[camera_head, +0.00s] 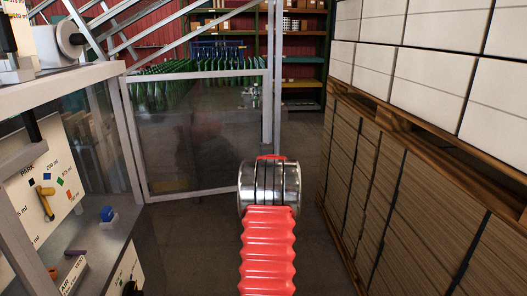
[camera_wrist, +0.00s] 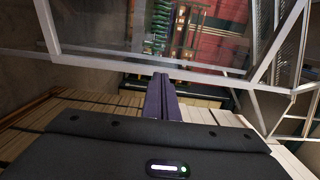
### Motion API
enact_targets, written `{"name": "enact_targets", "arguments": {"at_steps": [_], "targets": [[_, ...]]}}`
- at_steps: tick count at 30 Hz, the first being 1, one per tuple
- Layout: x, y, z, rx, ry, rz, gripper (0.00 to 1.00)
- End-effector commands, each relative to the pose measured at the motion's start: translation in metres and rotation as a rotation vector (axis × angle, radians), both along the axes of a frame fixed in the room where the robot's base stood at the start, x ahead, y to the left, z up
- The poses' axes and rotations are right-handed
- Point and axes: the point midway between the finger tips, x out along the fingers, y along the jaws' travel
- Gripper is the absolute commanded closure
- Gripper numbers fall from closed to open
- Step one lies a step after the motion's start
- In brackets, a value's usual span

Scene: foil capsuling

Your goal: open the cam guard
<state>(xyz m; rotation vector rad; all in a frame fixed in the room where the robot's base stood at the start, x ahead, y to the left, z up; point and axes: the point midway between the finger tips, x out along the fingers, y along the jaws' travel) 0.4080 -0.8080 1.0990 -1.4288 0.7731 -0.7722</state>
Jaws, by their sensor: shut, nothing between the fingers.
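A clear panel in a grey metal frame (camera_head: 195,75), which looks like the cam guard, stands swung out from the right corner of the machine (camera_head: 65,82) in the head view. Its left upright is at the machine's side, and its far end is near a grey post. The frame also crosses the upper part of the wrist view (camera_wrist: 140,66). My gripper (camera_wrist: 161,78) is shut and empty, its dark fingers side by side just below the frame bar in that picture. Whether they touch the bar I cannot tell. In the head view my arm hides the fingers.
Stacked cartons on a pallet (camera_head: 435,132) line the right side close to my arm. Green bottles (camera_head: 190,67) stand behind the clear panel. Shelves (camera_head: 303,60) stand at the back. The machine's bay at left holds a yellow lever (camera_head: 46,200) and a blue block (camera_head: 108,213).

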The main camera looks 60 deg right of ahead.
Motion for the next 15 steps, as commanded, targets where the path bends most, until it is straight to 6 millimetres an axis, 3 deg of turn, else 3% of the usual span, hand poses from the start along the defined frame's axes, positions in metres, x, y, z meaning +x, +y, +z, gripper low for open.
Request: {"name": "enact_targets", "arguments": {"at_steps": [6, 15], "targets": [[-0.0096, 0.0113, -0.0004, 0.001, 0.001, 0.0, 1.0], [-0.0106, 0.0123, -0.0001, 0.0, 0.0, 0.0, 1.0]]}}
